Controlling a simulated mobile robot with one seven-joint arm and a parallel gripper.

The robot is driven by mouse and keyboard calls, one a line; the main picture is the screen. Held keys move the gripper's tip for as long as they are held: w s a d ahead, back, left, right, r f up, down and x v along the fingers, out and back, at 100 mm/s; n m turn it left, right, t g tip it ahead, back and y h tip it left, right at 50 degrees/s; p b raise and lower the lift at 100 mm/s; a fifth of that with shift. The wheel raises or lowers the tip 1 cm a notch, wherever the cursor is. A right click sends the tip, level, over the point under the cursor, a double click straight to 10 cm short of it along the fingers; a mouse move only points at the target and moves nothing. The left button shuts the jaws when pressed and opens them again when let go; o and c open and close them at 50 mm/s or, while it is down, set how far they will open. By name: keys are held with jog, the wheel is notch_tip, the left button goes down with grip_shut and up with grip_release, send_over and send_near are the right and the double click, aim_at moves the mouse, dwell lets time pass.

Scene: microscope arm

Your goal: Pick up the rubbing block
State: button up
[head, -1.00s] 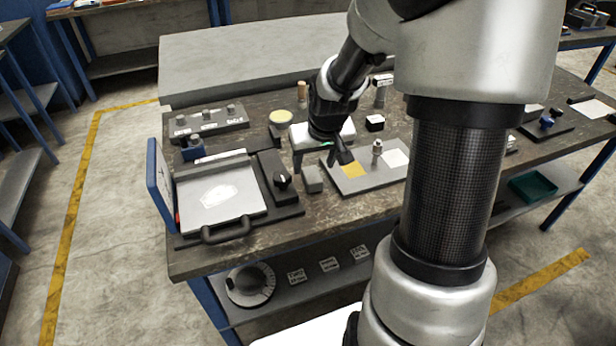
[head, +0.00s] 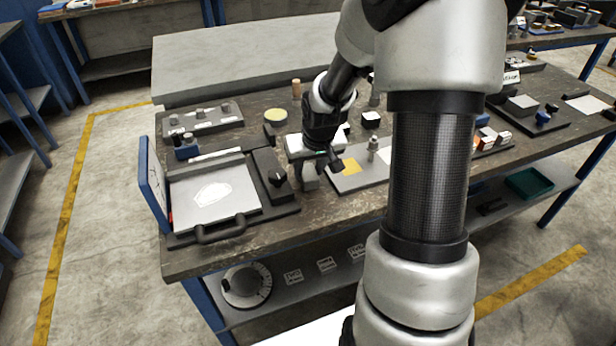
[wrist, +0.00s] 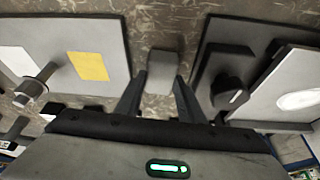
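The rubbing block appears to be the small plain grey block (head: 311,182) on the bench, between the black knob box and the grey plate with the yellow square. It also shows in the wrist view (wrist: 163,68), at the fingertips. My gripper (head: 315,172) is right over it, pointing down. In the wrist view my gripper (wrist: 160,82) has its two dark fingers apart, one on each side of the block's near end. The block seems to rest on the bench. I cannot tell whether the fingers touch it.
Close on the left is a black unit with a knob (head: 277,178) and a white-sheeted plate (head: 212,195) with a front handle. Close on the right is a grey plate (head: 345,184) with a yellow square and an upright peg. A yellow-topped round tin (head: 275,116) stands behind. The bench front is clear.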

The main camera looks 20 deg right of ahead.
aim_at(309, 174)
jog(key=c, duration=0.4)
jog(key=shift+r, duration=0.1)
notch_tip(309, 174, up, 10)
jog(key=p, duration=0.2)
jog(key=shift+p, duration=0.4)
